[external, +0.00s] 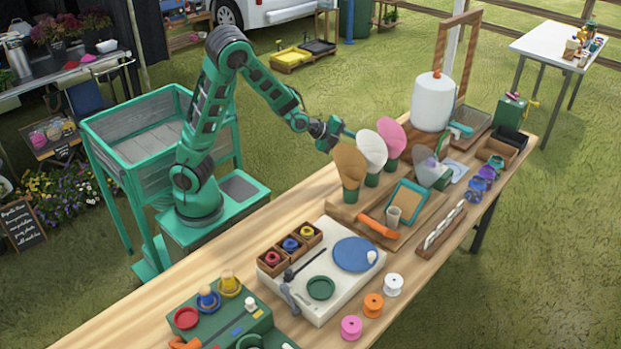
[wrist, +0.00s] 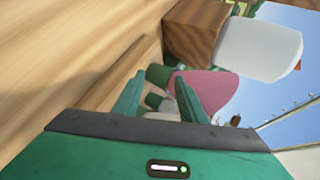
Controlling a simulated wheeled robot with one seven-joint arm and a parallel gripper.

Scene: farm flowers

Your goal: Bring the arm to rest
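My gripper (external: 347,134) is held out over the near side of the long table, left of three paper cones in green holders. In the wrist view its two fingers (wrist: 157,92) stand apart with nothing clasped between them. The brown cone (external: 349,167), white cone (external: 372,150) and pink cone (external: 392,138) stand upright on a wooden board (external: 346,213). The pink cone (wrist: 210,90) also shows in the wrist view, beyond the fingers. My arm is bent, reaching from its base to the right. Whether a fingertip touches the white cone cannot be told.
A white paper roll (external: 433,102) stands behind the cones, with a wooden frame (external: 446,55) beside it. A white board (external: 335,299) with a blue disc and a green tool block (external: 225,320) lie nearer.

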